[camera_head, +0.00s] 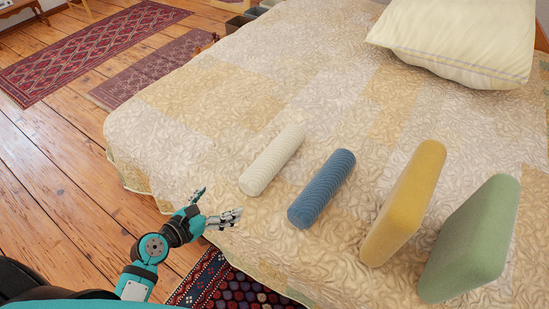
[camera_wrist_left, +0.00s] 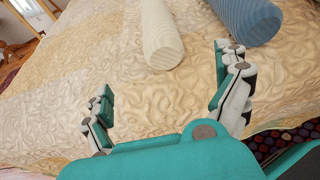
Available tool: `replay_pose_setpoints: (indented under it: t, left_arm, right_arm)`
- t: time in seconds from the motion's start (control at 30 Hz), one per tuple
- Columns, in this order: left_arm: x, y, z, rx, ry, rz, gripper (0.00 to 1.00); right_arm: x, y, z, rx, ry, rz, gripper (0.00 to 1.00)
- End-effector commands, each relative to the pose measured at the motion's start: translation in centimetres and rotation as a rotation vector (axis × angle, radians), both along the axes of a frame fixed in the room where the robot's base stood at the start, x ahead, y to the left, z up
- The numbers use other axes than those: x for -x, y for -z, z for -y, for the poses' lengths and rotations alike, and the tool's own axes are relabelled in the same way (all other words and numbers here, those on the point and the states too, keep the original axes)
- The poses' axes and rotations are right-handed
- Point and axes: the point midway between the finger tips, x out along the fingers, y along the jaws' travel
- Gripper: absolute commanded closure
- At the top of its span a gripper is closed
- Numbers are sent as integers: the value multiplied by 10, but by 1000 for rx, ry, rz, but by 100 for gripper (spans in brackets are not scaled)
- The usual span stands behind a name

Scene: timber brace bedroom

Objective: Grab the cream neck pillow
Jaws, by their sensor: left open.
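The cream neck pillow (camera_head: 272,160) is a ribbed roll lying on the bed, left of a blue ribbed roll (camera_head: 322,188). My left gripper (camera_head: 219,205) is open and empty at the bed's near edge, close to the near end of the cream pillow and apart from it. In the left wrist view the cream pillow (camera_wrist_left: 161,38) lies beyond the open fingers (camera_wrist_left: 165,85), its near end between them and nearer the right finger. The blue roll (camera_wrist_left: 245,20) shows at the upper right there. My right gripper is not in view.
A yellow cushion (camera_head: 405,203) and a green cushion (camera_head: 470,240) stand on the quilted bed (camera_head: 220,110) at the right. A large pillow (camera_head: 460,38) lies at the back right. The bed left of the cream pillow is clear. Rugs (camera_head: 85,48) cover part of the wooden floor.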

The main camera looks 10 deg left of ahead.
Motion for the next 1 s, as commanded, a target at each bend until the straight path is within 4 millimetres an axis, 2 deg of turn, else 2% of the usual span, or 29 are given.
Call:
replay_pose_setpoints:
  t: [0.13, 0.5, 0.83, 1.0]
  left_arm:
    - [-20, 5, 6, 27, -13, 2, 0]
    - [-87, 36, 33, 23, -11, 2, 0]
    - [-110, 49, 43, 21, -10, -1, 0]
    - [-131, 61, 55, 20, -10, 1, 0]
  right_arm:
    - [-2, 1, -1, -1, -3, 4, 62]
    - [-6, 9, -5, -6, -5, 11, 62]
    - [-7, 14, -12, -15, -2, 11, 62]
    - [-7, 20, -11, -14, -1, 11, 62]
